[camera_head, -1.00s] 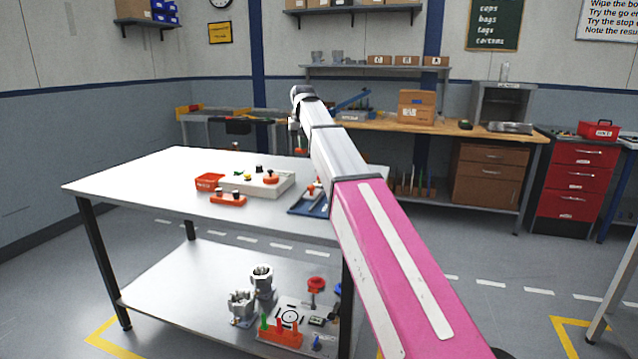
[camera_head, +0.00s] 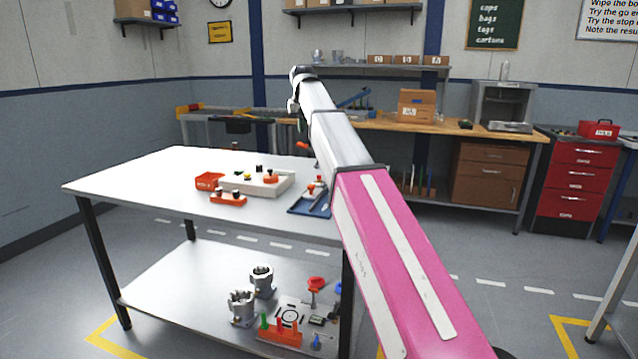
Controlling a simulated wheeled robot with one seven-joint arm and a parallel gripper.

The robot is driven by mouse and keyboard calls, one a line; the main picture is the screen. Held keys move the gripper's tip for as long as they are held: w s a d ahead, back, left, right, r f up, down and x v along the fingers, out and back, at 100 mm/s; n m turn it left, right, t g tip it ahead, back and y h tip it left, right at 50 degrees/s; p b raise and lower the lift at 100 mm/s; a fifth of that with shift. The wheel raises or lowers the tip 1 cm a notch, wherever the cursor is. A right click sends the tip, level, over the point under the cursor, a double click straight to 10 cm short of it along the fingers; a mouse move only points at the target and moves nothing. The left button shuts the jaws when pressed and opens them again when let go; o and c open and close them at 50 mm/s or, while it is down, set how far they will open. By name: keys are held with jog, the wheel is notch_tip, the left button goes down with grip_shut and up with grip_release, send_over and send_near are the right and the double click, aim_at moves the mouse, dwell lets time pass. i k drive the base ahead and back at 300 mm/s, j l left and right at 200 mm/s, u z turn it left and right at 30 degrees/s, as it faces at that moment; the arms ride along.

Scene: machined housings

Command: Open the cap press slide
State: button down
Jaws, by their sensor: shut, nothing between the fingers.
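No part in view can be told for certain as the cap press slide. A pale block with knobs and an orange-red handled part (camera_head: 257,183) sits on the grey worktable (camera_head: 140,185), left of my arm. A blue tray with an orange-topped part (camera_head: 310,200) lies to its right, partly behind my arm. My gripper (camera_head: 301,122) shows small and dark below my raised wrist, above the table's far side. It is shut and holds nothing that I can see. A small orange-red piece (camera_head: 302,146) shows just below it; I cannot tell what it belongs to.
A red-orange bin (camera_head: 209,181) and an orange holder (camera_head: 228,198) stand on the table's middle. The table's left part is clear. The lower shelf (camera_head: 170,285) holds grey housings (camera_head: 241,306) and a fixture plate. A wooden bench (camera_head: 460,132) runs behind.

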aim_at(314, 190)
jog(key=k+l, duration=0.1)
jog(key=l, duration=0.3)
jog(key=k+l, duration=0.1)
jog(key=l, duration=0.25)
jog(key=k+l, duration=0.1)
jog(key=l, duration=0.3)
